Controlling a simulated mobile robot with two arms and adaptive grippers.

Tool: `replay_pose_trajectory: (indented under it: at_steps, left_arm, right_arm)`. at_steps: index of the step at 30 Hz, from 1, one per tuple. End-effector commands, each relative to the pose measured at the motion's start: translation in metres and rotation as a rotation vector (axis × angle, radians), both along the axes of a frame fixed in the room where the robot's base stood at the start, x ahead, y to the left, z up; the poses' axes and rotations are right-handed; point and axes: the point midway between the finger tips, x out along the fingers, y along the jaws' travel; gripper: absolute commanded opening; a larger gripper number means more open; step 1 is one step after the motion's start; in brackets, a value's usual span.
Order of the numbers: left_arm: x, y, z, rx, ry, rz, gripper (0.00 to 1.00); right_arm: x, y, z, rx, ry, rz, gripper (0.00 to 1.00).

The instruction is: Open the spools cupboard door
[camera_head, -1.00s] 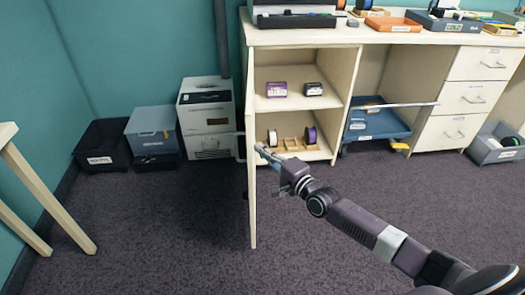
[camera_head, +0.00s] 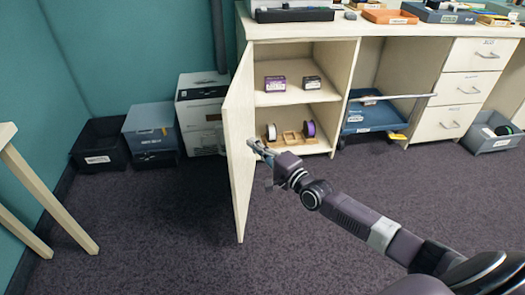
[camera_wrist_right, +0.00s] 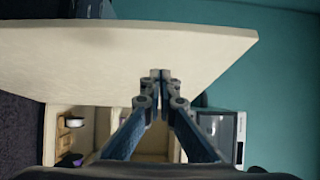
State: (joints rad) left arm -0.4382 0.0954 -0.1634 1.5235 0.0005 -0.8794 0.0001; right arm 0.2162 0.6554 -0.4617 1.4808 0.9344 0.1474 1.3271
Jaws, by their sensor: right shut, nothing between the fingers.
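The spools cupboard door (camera_head: 240,150) stands wide open in the head view, swung out to the left of the cupboard and toward me. Its inner face fills much of the right wrist view (camera_wrist_right: 110,55). The cupboard (camera_head: 300,100) is open to view, with boxes on its upper shelf and spools with a wooden holder (camera_head: 292,138) below. My right gripper (camera_head: 254,145) is shut and empty, its tips at the door's inner face; I cannot tell whether they touch. The right wrist view shows its fingertips together (camera_wrist_right: 160,75). My left gripper is not in view.
A blue cart (camera_head: 370,115) and drawers (camera_head: 465,85) stand right of the cupboard. A white machine (camera_head: 202,108), a grey-blue bin (camera_head: 150,125) and a black bin (camera_head: 100,142) stand behind the door at the left. The carpet (camera_head: 330,240) in front is mostly clear.

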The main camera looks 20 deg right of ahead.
Motion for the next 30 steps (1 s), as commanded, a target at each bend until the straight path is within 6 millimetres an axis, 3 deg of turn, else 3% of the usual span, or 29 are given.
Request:
replay_pose_trajectory:
  at_steps: [21, 30]
  left_arm:
    - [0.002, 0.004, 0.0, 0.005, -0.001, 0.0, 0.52]
    - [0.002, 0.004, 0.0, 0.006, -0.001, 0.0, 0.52]
  right_arm:
    - [-0.098, -0.027, -0.001, -0.001, 0.003, 0.001, 0.0]
    - [-0.113, -0.031, 0.0, 0.0, 0.0, 0.0, 0.0]
